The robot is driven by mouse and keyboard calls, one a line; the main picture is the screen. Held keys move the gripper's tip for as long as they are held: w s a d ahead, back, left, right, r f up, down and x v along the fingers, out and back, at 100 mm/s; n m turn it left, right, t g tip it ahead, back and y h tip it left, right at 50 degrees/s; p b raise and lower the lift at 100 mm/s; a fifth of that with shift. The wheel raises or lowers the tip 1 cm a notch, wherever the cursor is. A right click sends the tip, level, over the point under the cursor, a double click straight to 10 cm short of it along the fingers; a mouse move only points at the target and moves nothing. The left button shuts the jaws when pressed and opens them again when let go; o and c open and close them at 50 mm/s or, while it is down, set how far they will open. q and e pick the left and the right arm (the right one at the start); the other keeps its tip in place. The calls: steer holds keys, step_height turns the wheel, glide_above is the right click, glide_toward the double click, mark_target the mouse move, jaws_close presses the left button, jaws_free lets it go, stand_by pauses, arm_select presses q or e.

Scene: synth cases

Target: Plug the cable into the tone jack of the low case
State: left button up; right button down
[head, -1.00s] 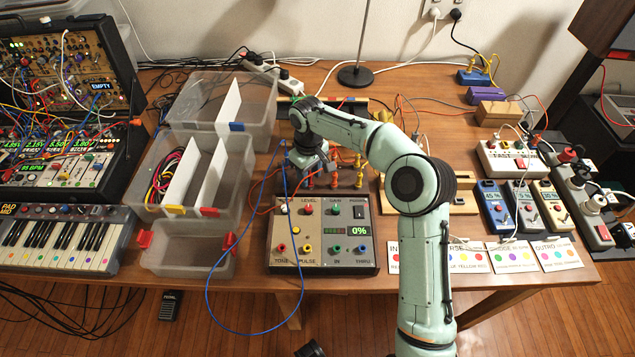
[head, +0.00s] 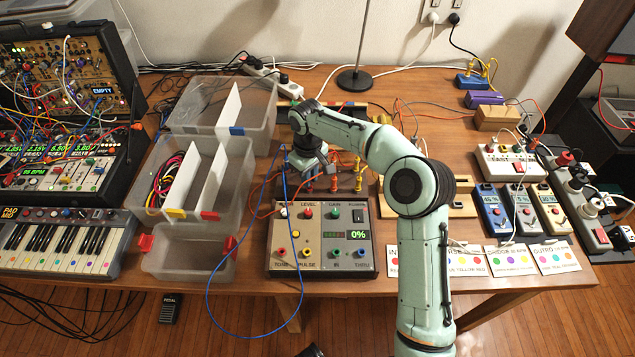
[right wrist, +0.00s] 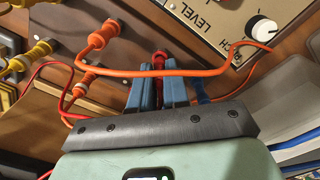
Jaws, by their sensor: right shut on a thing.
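The low case (head: 321,262) is a beige panel with knobs, jacks and a green 0% display, at the table's front. Its tone jack (head: 280,253) is the red-ringed one at lower left, with no plug visible in it. My right gripper (head: 310,180) is behind the case, at a rack of upright plugs (head: 345,182). In the right wrist view its blue fingers (right wrist: 159,88) are shut on a red plug (right wrist: 160,58). Whether the plug is seated in the rack is hidden. An orange cable (right wrist: 190,72) crosses close to the fingers. My left gripper is out of view.
A blue cable (head: 208,285) loops over the table edge, left of the low case. Clear bins (head: 190,250) stand to the left, one holding coiled cables. Printed cards (head: 452,261) and pedals (head: 493,208) lie to the right. Orange cables run around the rack.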

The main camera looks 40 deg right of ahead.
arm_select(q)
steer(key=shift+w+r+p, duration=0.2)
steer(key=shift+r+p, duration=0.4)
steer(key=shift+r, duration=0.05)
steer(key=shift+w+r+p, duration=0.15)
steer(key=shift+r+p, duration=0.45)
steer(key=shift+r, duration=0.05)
arm_select(e)
steer(key=shift+r, duration=1.45)
